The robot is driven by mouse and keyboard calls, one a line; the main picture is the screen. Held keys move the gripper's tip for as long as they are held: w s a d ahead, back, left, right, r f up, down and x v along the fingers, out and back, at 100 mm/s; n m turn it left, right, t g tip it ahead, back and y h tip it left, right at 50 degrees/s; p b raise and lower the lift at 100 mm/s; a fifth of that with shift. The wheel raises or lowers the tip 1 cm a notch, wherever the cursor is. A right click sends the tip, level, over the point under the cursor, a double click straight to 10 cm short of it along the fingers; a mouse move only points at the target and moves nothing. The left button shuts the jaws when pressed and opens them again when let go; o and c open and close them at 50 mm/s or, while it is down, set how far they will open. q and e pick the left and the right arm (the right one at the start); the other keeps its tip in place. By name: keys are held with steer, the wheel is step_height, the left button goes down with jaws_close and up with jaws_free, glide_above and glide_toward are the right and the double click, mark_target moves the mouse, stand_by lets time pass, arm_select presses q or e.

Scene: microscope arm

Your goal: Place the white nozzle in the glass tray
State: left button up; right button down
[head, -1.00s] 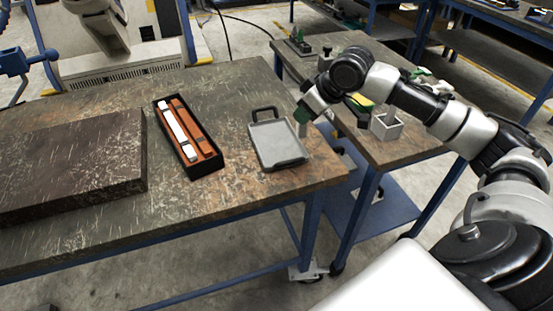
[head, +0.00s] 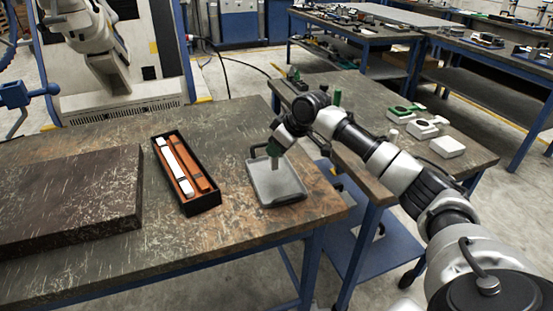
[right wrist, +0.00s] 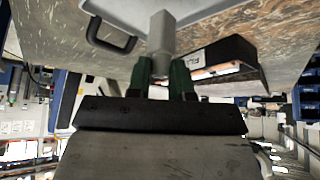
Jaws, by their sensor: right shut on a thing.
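The white nozzle (head: 275,163), a pale grey-white piece, is held upright in my right gripper (head: 274,151) above the tray. The glass tray (head: 291,190), a shallow grey tray with a dark loop handle, lies near the right end of the table. In the right wrist view the green fingers of the right gripper (right wrist: 161,70) are shut on the nozzle (right wrist: 161,32), with the tray (right wrist: 120,12) behind it. Whether the nozzle's lower end touches the tray floor is not clear. My left gripper is not in view.
A black box (head: 185,178) with orange and white pieces stands left of the tray. A dark slab (head: 70,195) lies farther left. A second table (head: 370,130) at the right holds several small white and green parts. The table's front edge is close below the tray.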

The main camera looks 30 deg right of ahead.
mark_target(276, 169)
steer(key=shift+f, duration=2)
steer(key=c, duration=1)
jaws_free()
steer(key=v, duration=1.2)
